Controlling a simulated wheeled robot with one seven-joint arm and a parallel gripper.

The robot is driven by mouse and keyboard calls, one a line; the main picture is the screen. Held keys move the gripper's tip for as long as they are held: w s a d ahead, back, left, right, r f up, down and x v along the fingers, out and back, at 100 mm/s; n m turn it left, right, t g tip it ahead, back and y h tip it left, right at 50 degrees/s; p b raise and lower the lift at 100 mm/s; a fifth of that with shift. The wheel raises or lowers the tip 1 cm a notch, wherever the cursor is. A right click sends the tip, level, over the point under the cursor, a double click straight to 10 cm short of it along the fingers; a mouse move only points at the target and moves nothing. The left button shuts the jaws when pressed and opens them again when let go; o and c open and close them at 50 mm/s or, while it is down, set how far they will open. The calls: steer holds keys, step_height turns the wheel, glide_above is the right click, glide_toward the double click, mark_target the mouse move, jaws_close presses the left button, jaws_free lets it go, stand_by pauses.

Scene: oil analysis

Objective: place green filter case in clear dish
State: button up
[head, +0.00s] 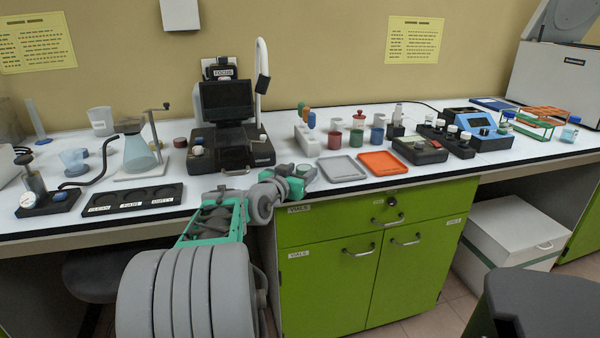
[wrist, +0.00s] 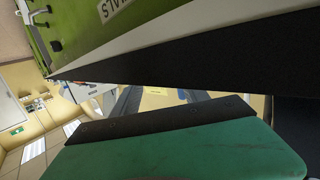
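My gripper (head: 296,184) is at the bench's front edge in the head view, small and partly covered by my own wrist. I cannot tell whether its fingers are apart or hold anything. Small pale and greenish round shapes show just behind it, but I cannot make out whether they are the clear dish or the green filter case. A small green cup-like piece (head: 357,139) stands between a red one (head: 334,140) and a blue one (head: 377,136); I cannot tell if it is the filter case. The wrist view shows neither case nor dish clearly; a teal surface and dark strips fill much of it.
A grey tray (head: 343,176) and an orange tray (head: 384,171) lie right of my gripper. A black instrument with a screen (head: 228,100) stands behind left. A black tray (head: 133,209) with round recesses lies left. Green cabinets (head: 330,288) are below the bench.

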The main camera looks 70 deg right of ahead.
steer(key=shift+o, duration=1.1)
steer(key=shift+r, duration=0.2)
steer(key=v, duration=1.2)
steer(key=shift+p, duration=0.45)
steer(key=shift+s+f, duration=0.1)
steer(key=shift+f, duration=0.05)
